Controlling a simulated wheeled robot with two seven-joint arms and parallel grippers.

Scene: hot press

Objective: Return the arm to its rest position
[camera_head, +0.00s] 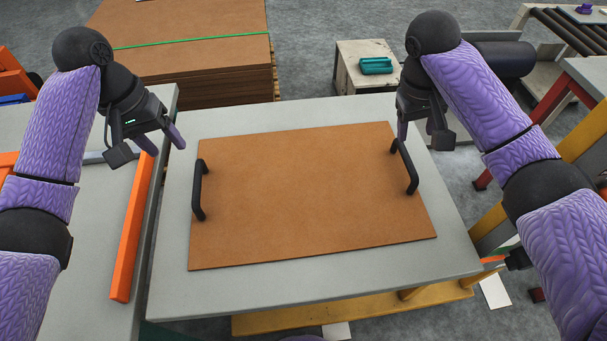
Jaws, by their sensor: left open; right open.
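My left gripper (162,146) is open and empty. It hangs beyond the board's far left corner, close to the left handle and not touching it. My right gripper (421,134) is open, near the board's far right corner, just beyond the right handle; its fingers are partly hidden behind its own body. Both arms wear purple padded sleeves. A flat brown board (305,195) lies on the grey table (330,290). It has a black left handle (198,190) and a black right handle (406,168).
A left grey table (95,260) carries an orange bar (132,228). A stack of brown boards (190,60) with a green strap stands at the back. A small pale cabinet (350,78) holds a teal item (375,66). A roller conveyor (570,30) is at the far right.

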